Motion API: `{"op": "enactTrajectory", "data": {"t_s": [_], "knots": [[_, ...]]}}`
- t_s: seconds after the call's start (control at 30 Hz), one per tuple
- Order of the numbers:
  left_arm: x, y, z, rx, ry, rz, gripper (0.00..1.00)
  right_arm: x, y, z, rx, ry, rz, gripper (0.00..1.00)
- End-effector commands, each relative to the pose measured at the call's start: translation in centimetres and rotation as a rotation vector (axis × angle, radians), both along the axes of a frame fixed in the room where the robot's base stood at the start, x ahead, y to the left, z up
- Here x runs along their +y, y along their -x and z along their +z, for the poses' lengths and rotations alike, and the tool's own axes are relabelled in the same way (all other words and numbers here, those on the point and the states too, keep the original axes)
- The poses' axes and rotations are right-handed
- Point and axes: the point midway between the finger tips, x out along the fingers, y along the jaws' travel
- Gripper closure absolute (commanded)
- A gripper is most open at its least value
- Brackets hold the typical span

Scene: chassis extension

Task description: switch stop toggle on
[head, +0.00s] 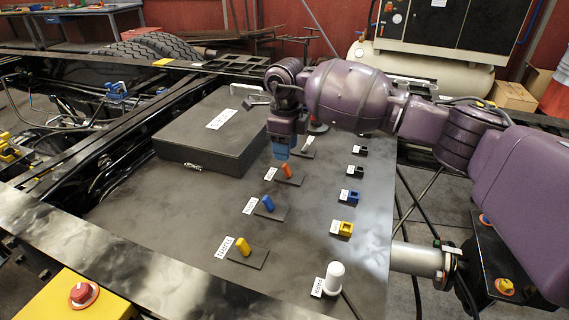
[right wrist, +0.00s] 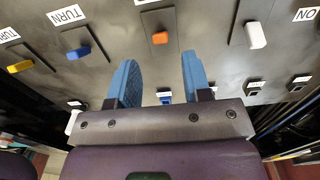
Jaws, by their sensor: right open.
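A row of coloured toggles stands on small dark plates on the grey panel (head: 190,218). The orange toggle (head: 287,170) is just below and in front of my right gripper (head: 281,151). It also shows in the right wrist view (right wrist: 160,38), beyond the gap between my open, empty blue fingers (right wrist: 162,80). Blue (head: 268,203) and yellow (head: 242,246) toggles stand nearer the camera. A white toggle (right wrist: 256,35) shows in the right wrist view. I cannot read a stop label on any of them. My left gripper is out of view.
A black raised box (head: 205,135) with a handle stands left of the toggles. Small sockets, including a blue one (head: 350,197) and a yellow one (head: 343,229), line the right. A white knob (head: 334,277) stands at the front right. The panel's front left is clear.

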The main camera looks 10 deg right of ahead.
Motion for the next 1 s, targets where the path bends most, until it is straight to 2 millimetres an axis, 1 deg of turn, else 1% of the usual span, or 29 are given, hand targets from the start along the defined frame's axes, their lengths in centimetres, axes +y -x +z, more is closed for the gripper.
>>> {"op": "enactTrajectory", "data": {"t_s": [0.03,0.1,0.3,0.47,0.73,0.77,1.0], "knots": [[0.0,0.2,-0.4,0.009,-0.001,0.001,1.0,0.0,0.0,-1.5,0.007,0.0,0.0,0.55],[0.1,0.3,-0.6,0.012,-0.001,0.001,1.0,0.0,0.0,-2.5,0.006,0.001,0.001,0.55],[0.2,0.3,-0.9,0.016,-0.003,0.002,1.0,0.0,0.0,-4.6,0.004,0.0,0.001,0.55],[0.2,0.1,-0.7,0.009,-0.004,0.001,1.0,0.0,0.0,-5.2,0.002,0.0,0.001,0.55],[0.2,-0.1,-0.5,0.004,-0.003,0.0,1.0,0.0,0.0,-5.2,0.0,0.0,0.0,0.55],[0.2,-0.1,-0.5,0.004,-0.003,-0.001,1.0,0.0,0.0,-5.2,0.0,0.0,0.0,0.57],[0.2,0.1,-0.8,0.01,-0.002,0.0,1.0,0.0,0.0,-5.3,0.0,0.0,0.0,0.94]]}}
